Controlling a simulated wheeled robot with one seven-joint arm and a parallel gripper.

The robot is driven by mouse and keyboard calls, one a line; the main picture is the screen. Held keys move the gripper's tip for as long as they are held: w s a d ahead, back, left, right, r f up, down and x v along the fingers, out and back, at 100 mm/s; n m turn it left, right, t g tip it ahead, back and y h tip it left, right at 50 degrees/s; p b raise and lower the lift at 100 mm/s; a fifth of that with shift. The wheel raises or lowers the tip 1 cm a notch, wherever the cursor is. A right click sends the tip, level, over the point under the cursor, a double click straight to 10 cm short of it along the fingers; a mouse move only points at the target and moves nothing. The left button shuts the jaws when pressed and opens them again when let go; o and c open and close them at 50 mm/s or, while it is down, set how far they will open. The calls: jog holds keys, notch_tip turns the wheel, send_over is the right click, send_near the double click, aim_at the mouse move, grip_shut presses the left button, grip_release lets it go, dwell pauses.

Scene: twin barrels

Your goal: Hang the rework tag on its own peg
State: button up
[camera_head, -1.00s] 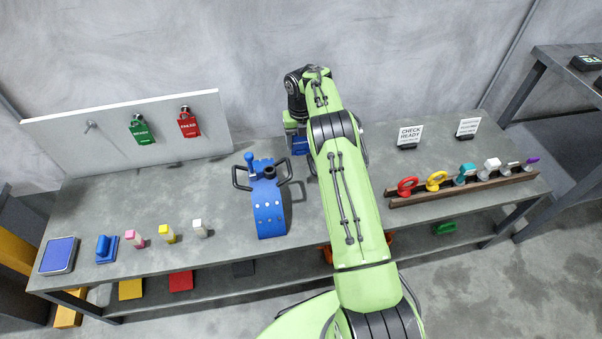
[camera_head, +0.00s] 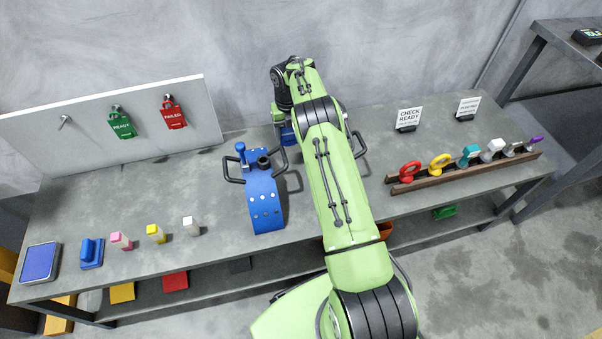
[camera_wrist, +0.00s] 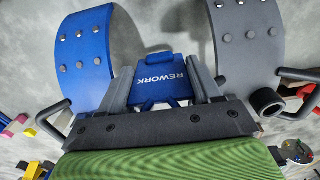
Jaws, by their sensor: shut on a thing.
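The blue rework tag (camera_wrist: 163,80), lettered REWORK, is between the two fingers of my gripper (camera_wrist: 164,72), which is shut on it. In the head view a bit of the blue tag (camera_head: 287,134) shows left of my arm, above the bench; the fingers are hidden there. The white board (camera_head: 88,140) at the back left carries a bare peg (camera_head: 65,120) at its left. The green READY tag (camera_head: 121,124) hangs on the middle peg, and the red FAILED tag (camera_head: 173,114) on the right one. My gripper is right of the board.
A blue curved piece with handles (camera_head: 264,200) stands on the bench left of my arm. A grey curved piece (camera_wrist: 246,45) shows in the wrist view. Stamps and a blue pad (camera_head: 41,262) line the front left. A rack (camera_head: 465,173) and signs (camera_head: 409,118) stand right.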

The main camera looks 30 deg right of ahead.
notch_tip(320, 180, down, 11)
jog(key=b, duration=0.3)
jog(key=shift+r, duration=0.2)
jog(key=shift+f, duration=0.1)
jog(key=o, duration=0.7)
jog(key=shift+c, duration=0.2)
jog(key=o, duration=0.3)
jog(key=shift+o, duration=0.2)
